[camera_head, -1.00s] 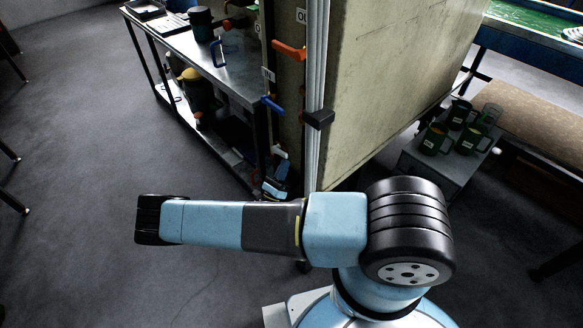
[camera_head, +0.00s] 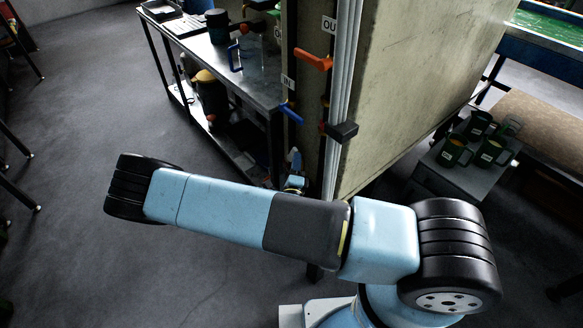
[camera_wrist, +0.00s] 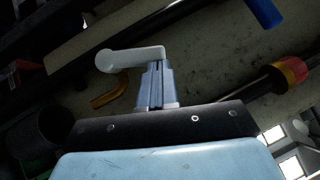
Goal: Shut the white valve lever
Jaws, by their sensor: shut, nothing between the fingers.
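The white valve lever (camera_wrist: 128,58) shows in the wrist view, with a rounded end at its left and its right end at the tips of my gripper (camera_wrist: 157,68). My gripper is shut and empty. Its fingertips are at or just under the lever; I cannot tell whether they touch it. In the head view a small pale shape (camera_head: 296,158) stands low by the panel's edge; I cannot tell whether it is the lever or my gripper. My arm hides much of that area.
A blue lever (camera_head: 290,113) and an orange lever (camera_head: 313,60) are higher on the same panel. A dark block (camera_head: 341,131) juts from the pale post. A metal table (camera_head: 255,88) stands to the left, and mugs (camera_head: 455,152) sit on a low stand at the right.

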